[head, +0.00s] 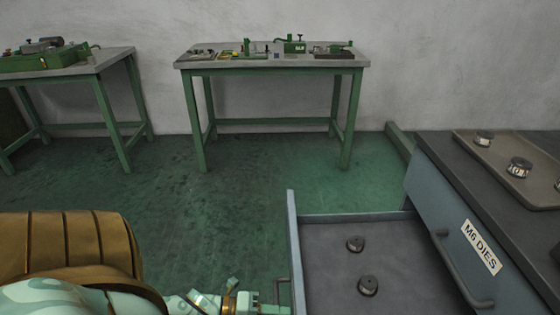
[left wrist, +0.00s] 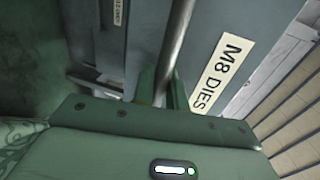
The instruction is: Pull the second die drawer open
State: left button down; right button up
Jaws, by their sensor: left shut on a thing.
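The second die drawer (head: 330,222) is pulled out from the cabinet in the head view, below the drawer labelled M6 DIES (head: 481,247). Two dark round dies (head: 368,286) stand on its floor. Its front carries an M8 DIES label (left wrist: 222,73) in the left wrist view. My left gripper (head: 275,309) is at the drawer front, at the bottom edge of the head view. In the left wrist view my left gripper (left wrist: 162,90) is shut on the drawer's bar handle (left wrist: 179,40). My right gripper is not in view.
The M6 DIES drawer is shut and has a bar handle (head: 462,270). A tray (head: 530,190) with several dies lies on the cabinet top (head: 450,165). Two green-legged benches (head: 275,62) with tools stand by the wall. The green floor (head: 240,190) between is clear.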

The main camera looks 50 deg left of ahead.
pick_arm(q)
jog(key=c, duration=1.5)
grip_release()
jog(key=shift+o, duration=0.2)
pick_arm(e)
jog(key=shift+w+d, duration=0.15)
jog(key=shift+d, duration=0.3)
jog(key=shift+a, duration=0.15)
pick_arm(q)
jog(key=shift+s+a, duration=0.1)
jog(key=p+v, duration=0.2)
jog(key=v, duration=1.4)
jog(key=shift+p, duration=0.35)
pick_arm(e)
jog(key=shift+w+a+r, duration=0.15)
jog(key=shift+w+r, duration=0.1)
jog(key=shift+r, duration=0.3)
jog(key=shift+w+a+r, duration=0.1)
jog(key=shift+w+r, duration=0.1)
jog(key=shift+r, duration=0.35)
pick_arm(q)
jog(key=shift+s, duration=0.15)
